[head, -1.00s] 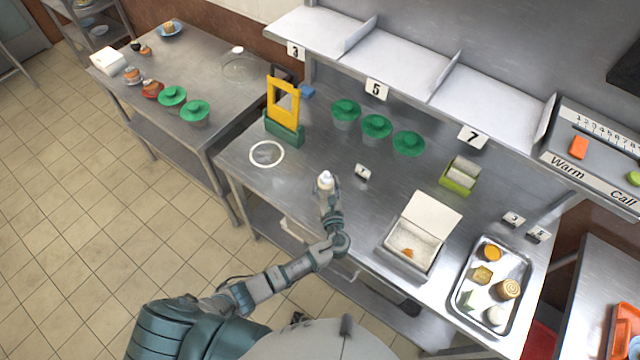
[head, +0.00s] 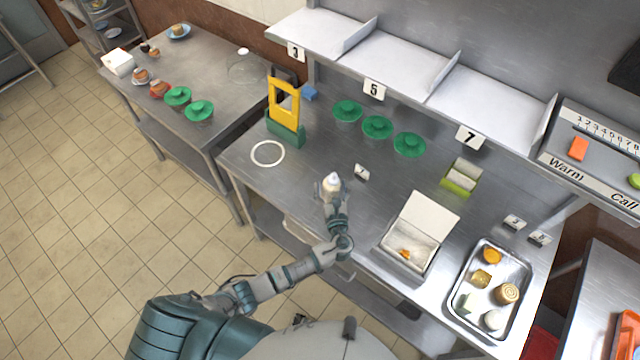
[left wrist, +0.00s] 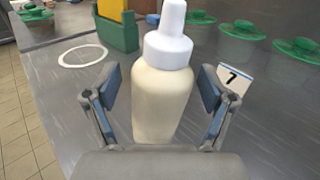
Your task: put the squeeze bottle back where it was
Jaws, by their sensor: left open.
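The squeeze bottle (left wrist: 163,95), cream-coloured with a white nozzle cap, stands upright on the steel counter; its white top also shows in the head view (head: 332,182). My left gripper (left wrist: 160,100) is open, with one finger on each side of the bottle and a visible gap at both sides. In the head view my left gripper (head: 333,190) is at the counter's front part, around the bottle. A white ring (head: 268,153) marked on the counter lies to the left of the bottle and is empty. My right gripper is not in view.
A small number tag (head: 361,172) stands just right of the bottle. A green and yellow stand (head: 285,128) is behind the ring, and green-lidded pots (head: 377,127) stand farther back. An open white box (head: 408,250) and a metal tray (head: 462,312) are to the right.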

